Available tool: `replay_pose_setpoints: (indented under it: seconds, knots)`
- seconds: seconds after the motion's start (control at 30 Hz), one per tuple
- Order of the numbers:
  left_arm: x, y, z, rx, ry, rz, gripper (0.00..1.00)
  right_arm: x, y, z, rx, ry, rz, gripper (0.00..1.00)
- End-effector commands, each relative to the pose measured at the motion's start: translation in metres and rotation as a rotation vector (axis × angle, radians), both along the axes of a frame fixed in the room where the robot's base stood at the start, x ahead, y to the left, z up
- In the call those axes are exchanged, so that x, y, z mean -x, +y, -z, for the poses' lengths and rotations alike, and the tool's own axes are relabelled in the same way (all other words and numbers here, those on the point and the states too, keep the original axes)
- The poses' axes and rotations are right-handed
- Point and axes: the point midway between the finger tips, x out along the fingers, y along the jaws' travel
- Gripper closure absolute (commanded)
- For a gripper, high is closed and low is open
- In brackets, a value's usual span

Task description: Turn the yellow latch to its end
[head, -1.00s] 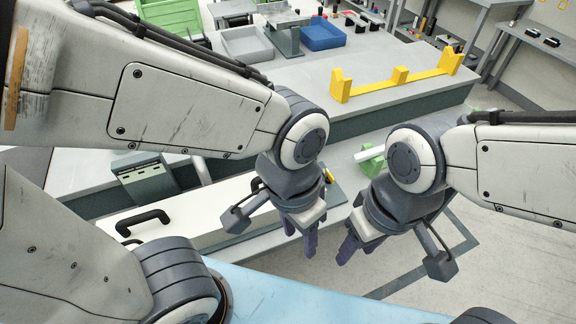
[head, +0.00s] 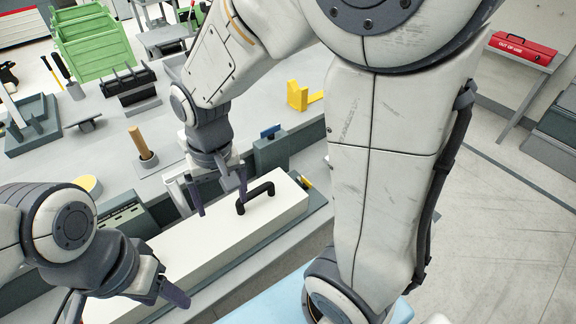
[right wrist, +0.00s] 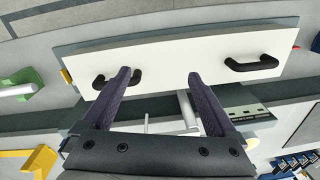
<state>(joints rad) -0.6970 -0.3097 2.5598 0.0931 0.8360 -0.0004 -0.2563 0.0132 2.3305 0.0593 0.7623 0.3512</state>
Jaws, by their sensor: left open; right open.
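The yellow latch (head: 306,181) is a small yellow piece at the far right end of the long white box (head: 220,240). It is too small in the picture to tell its turn angle. My right gripper (head: 222,208) is open and empty above the lid, beside a black handle (head: 254,196), apart from the latch. My left gripper (head: 150,296) is open at the box's near left end.
A second black handle (right wrist: 252,64) stands on the lid. Behind the box are a grey bench, a wooden-handled tool (head: 141,144), a green crate (head: 92,42) and a yellow bracket (head: 303,96). My right arm hides much of the middle. Open floor lies at the right.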

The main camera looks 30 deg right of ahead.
Motion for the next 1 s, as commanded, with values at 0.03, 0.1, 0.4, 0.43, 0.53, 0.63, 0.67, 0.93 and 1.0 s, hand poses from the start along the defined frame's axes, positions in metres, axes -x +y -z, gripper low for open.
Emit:
replay_pose_setpoints:
  seconds: [0.03, 0.1, 0.4, 0.43, 0.53, 0.63, 0.67, 0.93, 1.0]
  knots:
    - [0.000, 0.000, -0.003, 0.000, 0.000, 0.000, 0.43, -0.028, -0.031, 0.009, 0.007, 0.015, 0.188, 0.07]
    - [0.000, 0.000, -0.005, 0.000, 0.000, 0.000, 0.43, -0.057, -0.073, 0.022, 0.012, 0.025, 0.428, 0.07]
    - [0.000, 0.000, -0.010, 0.000, 0.000, 0.000, 0.43, -0.094, -0.243, 0.084, 0.023, 0.050, 1.188, 0.07]
    - [0.000, 0.000, -0.010, 0.000, 0.000, 0.000, 0.43, -0.093, -0.253, 0.088, 0.024, 0.051, 1.229, 0.07]
    - [0.000, 0.000, -0.010, 0.000, 0.000, 0.000, 0.43, -0.090, -0.275, 0.097, 0.025, 0.055, 1.322, 0.07]
    - [0.000, 0.000, -0.011, 0.000, 0.000, 0.000, 0.43, -0.090, -0.283, 0.105, 0.025, 0.055, 1.358, 0.07]
    - [0.000, 0.000, -0.012, 0.000, 0.000, 0.000, 0.43, -0.089, -0.283, 0.108, 0.025, 0.056, 1.360, 0.07]
    - [0.000, 0.000, -0.020, 0.000, 0.000, 0.000, 0.43, -0.088, -0.282, 0.153, 0.025, 0.060, 1.357, 0.07]
    - [0.000, 0.000, -0.022, 0.000, 0.000, 0.000, 0.43, -0.089, -0.282, 0.166, 0.025, 0.060, 1.357, 0.07]
